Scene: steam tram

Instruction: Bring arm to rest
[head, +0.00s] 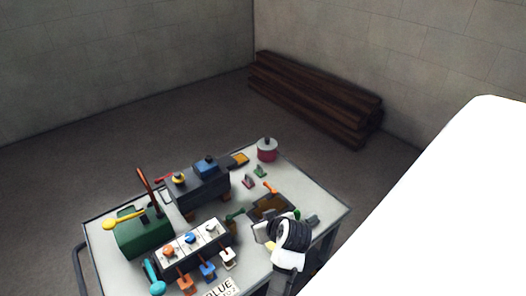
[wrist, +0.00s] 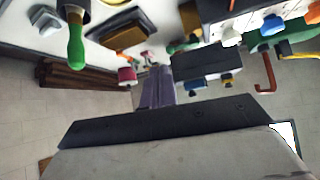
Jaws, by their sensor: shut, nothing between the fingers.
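My gripper (wrist: 155,88) is shut, with its fingers together and nothing between them in the wrist view. In the head view, my white and black wrist is above the right part of the grey-topped table (head: 322,200), and the fingertips are hard to make out. The wrist view shows the table things upside down, beyond and above the fingers. No thing is seen touching the fingers.
The table holds a green boiler (head: 143,236), a dark block (head: 197,190) with a blue top, a row of coloured levers (head: 190,247), a pink pot (head: 267,150) and a brown tray (head: 262,211). Dark timber beams (head: 315,95) lie by the wall. Floor left is clear.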

